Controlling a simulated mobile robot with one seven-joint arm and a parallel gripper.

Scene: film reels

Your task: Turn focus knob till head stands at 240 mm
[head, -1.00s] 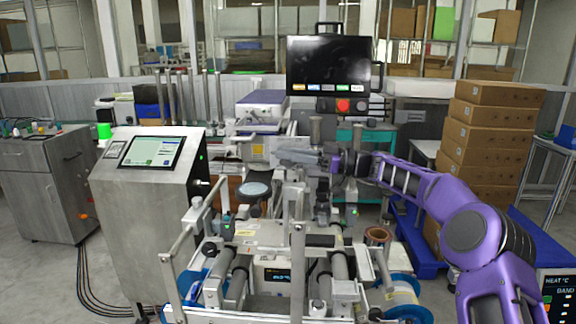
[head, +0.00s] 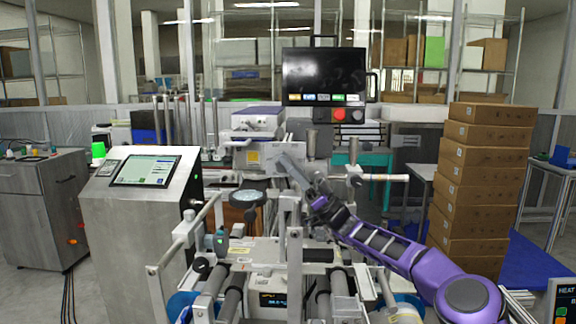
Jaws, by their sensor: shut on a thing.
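The grey-white head (head: 258,157) is mounted on the machine frame, in the middle of the head view, below a white and purple-topped box (head: 257,118). My purple arm reaches in from the lower right. My gripper (head: 286,164) is at the right end of the head, tilted up and to the left. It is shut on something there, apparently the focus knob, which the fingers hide. I cannot read any 240 mm scale at this size.
A black monitor (head: 325,75) with a red button below it stands above the machine. A steel cabinet with a touchscreen (head: 145,170) is at left. Stacked cartons (head: 484,170) stand at right. Metal posts and rollers (head: 233,297) fill the space in front.

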